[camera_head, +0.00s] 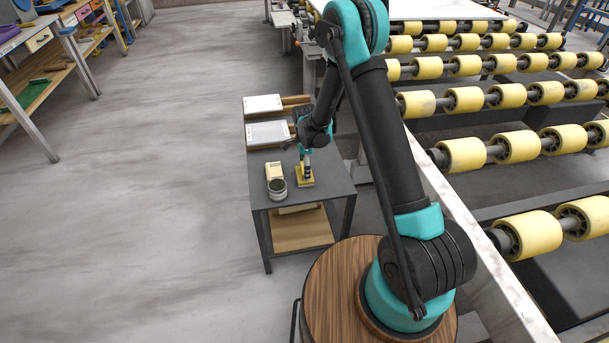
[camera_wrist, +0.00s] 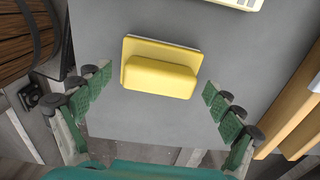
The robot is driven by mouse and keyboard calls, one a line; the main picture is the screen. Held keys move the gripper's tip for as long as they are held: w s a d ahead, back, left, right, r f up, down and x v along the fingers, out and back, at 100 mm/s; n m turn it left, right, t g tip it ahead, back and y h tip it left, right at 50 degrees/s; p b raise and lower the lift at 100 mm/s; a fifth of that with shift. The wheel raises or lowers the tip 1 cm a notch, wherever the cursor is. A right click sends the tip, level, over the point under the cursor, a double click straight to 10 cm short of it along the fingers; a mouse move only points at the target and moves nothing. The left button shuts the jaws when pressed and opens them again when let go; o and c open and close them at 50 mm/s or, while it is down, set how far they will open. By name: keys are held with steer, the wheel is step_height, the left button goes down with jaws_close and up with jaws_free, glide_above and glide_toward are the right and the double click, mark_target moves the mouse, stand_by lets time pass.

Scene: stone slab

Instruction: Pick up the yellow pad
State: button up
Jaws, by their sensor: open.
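The yellow pad (camera_wrist: 160,72) lies on the grey table top, with a raised yellow block along its middle. In the wrist view it sits between and a little beyond the fingers of my gripper (camera_wrist: 158,100), which are spread wide with green ribbed pads. The fingers do not touch it. In the head view the yellow pad (camera_head: 305,181) is on the small grey table (camera_head: 328,191), and my gripper (camera_head: 305,162) is close above it, pointing down.
A cream device (camera_head: 274,171) and a round grey container (camera_head: 278,189) stand just left of the pad. White-topped boxes (camera_head: 268,133) lie at the table's back. A roller conveyor (camera_head: 463,154) runs along the right. Floor to the left is clear.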

steer(key=shift+f, duration=0.2)
steer(key=shift+c, duration=0.6)
steer(key=c, duration=1.2)
steer(key=shift+r, duration=0.15)
step_height(320, 180, up, 20)
steer(key=shift+f, duration=0.15)
